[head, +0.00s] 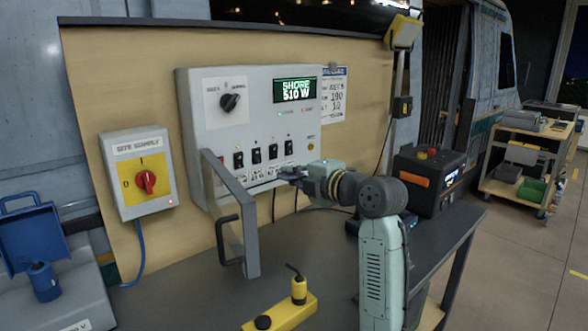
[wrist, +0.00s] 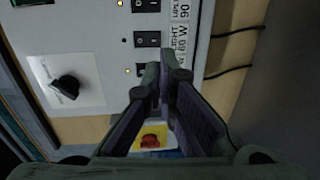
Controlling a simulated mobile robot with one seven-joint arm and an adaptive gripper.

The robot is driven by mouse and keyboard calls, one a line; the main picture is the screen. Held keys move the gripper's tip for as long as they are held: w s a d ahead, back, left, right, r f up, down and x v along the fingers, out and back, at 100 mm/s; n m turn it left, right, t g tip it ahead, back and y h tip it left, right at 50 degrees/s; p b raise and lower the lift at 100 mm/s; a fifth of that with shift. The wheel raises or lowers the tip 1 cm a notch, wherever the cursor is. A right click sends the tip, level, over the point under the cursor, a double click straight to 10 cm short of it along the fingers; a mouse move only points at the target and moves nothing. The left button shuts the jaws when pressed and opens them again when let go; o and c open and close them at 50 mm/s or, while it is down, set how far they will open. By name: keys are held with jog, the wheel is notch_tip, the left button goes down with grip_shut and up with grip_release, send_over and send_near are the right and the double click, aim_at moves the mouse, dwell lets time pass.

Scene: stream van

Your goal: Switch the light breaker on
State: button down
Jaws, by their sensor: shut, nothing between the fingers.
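The grey control panel (head: 205,125) carries a row of black rocker breakers. In the wrist view, the light breaker (wrist: 147,40) is beside a label reading "LIGHT 60 W" (wrist: 181,45); the small lamp beside it looks dark. Neighbouring breakers, one above (wrist: 147,6) and one below (wrist: 146,71), have lit orange lamps. My gripper (head: 284,173) is shut and empty, in front of the lower part of the panel, just below the breaker row in the head view.
A grey panel door (head: 232,205) with a handle hangs open at the left of the panel. A rotary knob (head: 230,101) and a display reading "SHORE 510 W" (head: 295,90) are above the breakers. A site supply box (head: 133,170) is left; a yellow block (head: 285,312) lies on the bench.

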aim_at(257, 164)
jog(key=p+x, duration=0.4)
jog(key=x, duration=0.5)
jog(key=shift+w+a, duration=0.15)
jog(key=shift+w, duration=0.15)
jog(key=shift+w+a, duration=0.1)
jog(key=shift+f, duration=0.1)
